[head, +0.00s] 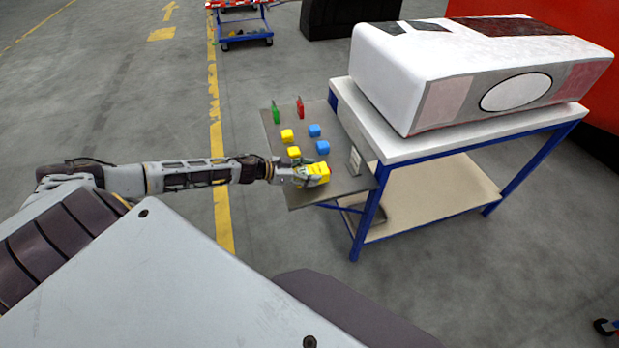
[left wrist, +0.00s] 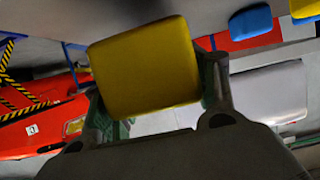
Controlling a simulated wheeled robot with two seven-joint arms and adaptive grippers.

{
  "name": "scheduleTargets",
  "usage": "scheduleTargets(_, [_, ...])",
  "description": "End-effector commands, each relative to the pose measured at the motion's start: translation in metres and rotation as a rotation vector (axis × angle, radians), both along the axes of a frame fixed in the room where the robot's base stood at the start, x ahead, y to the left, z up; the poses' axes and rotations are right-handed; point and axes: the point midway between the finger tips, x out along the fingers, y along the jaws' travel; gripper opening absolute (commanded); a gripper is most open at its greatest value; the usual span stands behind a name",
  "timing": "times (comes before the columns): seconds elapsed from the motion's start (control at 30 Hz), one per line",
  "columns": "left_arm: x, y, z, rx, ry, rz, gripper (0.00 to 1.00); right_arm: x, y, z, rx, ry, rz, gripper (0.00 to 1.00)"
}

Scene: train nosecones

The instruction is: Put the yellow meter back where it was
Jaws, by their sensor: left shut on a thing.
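A yellow meter (head: 320,170) sits in the jaws of my left gripper (head: 308,175), over the near part of a grey panel (head: 345,184). In the left wrist view the yellow meter (left wrist: 145,65) fills the space between the two fingers of my left gripper (left wrist: 155,95), which is shut on it. Whether the meter touches the panel cannot be told. Two other yellow blocks, the far one (head: 287,135) and the near one (head: 293,152), stand on the panel beyond my gripper. My right gripper is not in view.
Two blue blocks, far (head: 314,130) and near (head: 322,147), stand beside the yellow ones. A green piece (head: 276,113) and a red piece (head: 300,107) are at the panel's far end. A blue-framed table (head: 440,150) carries a large white nosecone (head: 430,85) at the right.

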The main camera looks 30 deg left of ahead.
Motion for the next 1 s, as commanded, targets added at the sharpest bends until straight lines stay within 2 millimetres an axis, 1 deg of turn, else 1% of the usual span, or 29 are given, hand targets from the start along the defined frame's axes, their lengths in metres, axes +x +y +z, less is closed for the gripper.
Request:
scheduleTargets(0.1, [0.001,0.0,-0.012,-0.002,-0.001,0.0,0.15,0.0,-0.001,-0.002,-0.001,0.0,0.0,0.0])
scheduleTargets(0.23, [0.001,0.0,-0.021,-0.001,-0.002,0.0,0.15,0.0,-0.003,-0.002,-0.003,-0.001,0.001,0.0])
scheduleTargets(0.6, [0.0,0.0,-0.024,0.0,-0.002,-0.002,0.15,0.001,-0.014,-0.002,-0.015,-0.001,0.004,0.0])
scheduleTargets(0.63, [0.0,0.0,-0.025,0.0,0.0,-0.001,0.6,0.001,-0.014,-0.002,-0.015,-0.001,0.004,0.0])
scheduleTargets(0.83, [0.0,0.0,-0.025,0.0,0.0,-0.001,0.86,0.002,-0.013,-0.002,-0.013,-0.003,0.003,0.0])
scheduleTargets(1.0, [0.0,0.0,-0.025,0.0,0.0,-0.001,0.87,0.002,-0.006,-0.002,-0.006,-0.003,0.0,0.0])
